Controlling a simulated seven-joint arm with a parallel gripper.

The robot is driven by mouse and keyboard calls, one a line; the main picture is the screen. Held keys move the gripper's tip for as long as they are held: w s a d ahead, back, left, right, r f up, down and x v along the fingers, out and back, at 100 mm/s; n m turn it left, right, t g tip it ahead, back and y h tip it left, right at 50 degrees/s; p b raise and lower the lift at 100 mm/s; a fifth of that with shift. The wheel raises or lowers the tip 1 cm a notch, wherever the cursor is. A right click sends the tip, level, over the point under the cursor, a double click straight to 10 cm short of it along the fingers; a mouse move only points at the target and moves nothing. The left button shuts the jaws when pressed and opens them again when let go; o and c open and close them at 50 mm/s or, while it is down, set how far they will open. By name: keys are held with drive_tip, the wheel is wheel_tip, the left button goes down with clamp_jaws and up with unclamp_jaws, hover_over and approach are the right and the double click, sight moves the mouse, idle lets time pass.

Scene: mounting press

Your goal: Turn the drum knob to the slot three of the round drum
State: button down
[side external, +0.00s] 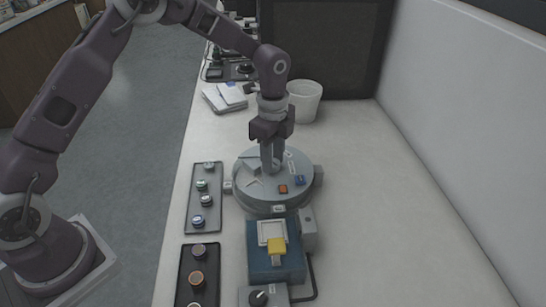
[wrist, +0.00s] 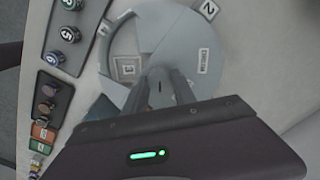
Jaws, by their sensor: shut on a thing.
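The round drum (side external: 246,188) is a grey disc on the white bench, below my gripper in the side view. In the wrist view its grey top (wrist: 118,38) shows a lighter raised wedge and a small printed label (wrist: 203,60). A numbered plate (wrist: 208,10) sits at the drum's edge, and a framed square mark (wrist: 128,69) shows on the left; I cannot surely read which slot is set. My gripper (side external: 268,168) points down at the drum's middle, shut on the drum knob. The knob is mostly hidden by the fingers (wrist: 161,88).
A grey tray (side external: 194,225) with several round pieces and a dark tray (side external: 184,280) stand left of the drum. A blue press unit (side external: 256,262) with a yellow part (side external: 277,247) stands in front. A white bin (side external: 306,101) stands behind. The bench is clear on the right.

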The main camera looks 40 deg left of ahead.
drive_tip(key=m, duration=0.6)
drive_tip(key=shift+r+m, duration=0.1)
drive_tip(key=shift+m, duration=0.3)
idle(0.4)
drive_tip(key=c, duration=1)
unclamp_jaws()
wheel_tip(320, 180, up, 7)
